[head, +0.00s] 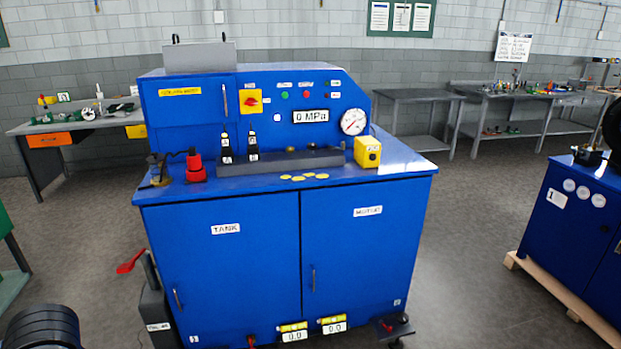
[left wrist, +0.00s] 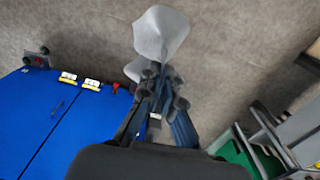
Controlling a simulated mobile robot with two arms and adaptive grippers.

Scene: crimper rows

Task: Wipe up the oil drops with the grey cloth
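Several yellow oil drops (head: 309,175) lie on the blue machine's top (head: 240,186), near its front edge and in front of the grey block. The light grey cloth (left wrist: 161,35) shows in the left wrist view, bunched at the fingertips of my left gripper (left wrist: 158,88). That gripper looks shut on the cloth and holds it in the air over the floor, apart from the machine. The cloth and both grippers are out of the head view. My right gripper is in neither view.
On the machine top, a red-capped part (head: 195,167) stands left of the drops, a yellow box (head: 367,152) stands right, and a grey block (head: 282,162) lies behind. A red-handled lever (head: 131,262) sticks out at the machine's left. Open floor (head: 480,230) lies to the right.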

